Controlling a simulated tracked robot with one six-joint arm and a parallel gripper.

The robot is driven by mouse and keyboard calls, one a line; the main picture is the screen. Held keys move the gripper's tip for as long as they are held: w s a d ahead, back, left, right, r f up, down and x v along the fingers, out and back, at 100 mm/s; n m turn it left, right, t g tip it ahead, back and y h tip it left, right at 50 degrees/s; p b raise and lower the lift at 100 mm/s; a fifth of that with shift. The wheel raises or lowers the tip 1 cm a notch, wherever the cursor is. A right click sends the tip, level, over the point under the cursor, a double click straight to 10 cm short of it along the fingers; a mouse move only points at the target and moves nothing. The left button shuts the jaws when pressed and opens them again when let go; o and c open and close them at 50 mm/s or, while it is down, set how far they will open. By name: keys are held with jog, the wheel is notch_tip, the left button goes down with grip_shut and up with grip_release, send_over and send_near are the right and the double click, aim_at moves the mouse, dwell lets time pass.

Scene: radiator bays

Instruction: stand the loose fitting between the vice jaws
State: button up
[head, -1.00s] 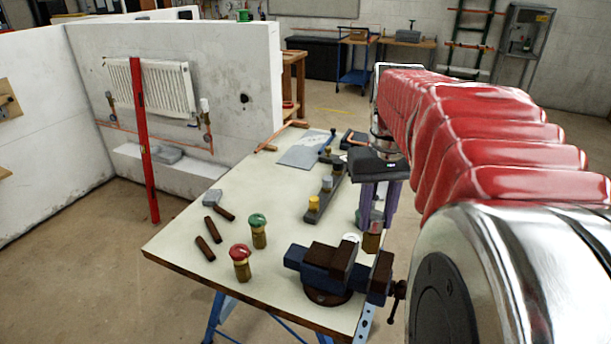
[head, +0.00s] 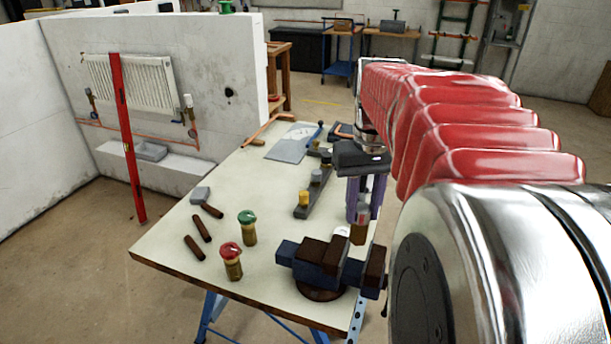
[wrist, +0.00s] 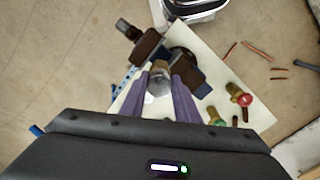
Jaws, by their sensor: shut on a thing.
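My gripper (head: 362,212), with purple fingers, is shut on a fitting (head: 358,234) with a grey top and a brown body, held upright. The fitting also shows between the fingers in the wrist view (wrist: 158,82). The blue and brown vice (head: 318,267) is fixed at the near right corner of the bench. The fitting is at the far side of the vice in the head view. In the wrist view it appears beside the gap between the brown jaws (wrist: 187,74). I cannot tell its height over the jaws.
A red-topped fitting (head: 231,262) and a green-topped fitting (head: 247,229) stand on the bench (head: 200,240) left of the vice. Several brown pieces lie farther left. A dark rack (head: 314,192) with a yellow-topped piece stands behind. A small white object (head: 342,232) shows behind the vice.

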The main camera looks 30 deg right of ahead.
aim_at(358, 238)
jog(key=shift+f, duration=4.35)
jog(key=o, duration=1.2)
notch_tip(358, 238, up, 14)
jog(key=shift+f, duration=0.15)
jog(key=shift+s, duration=0.1)
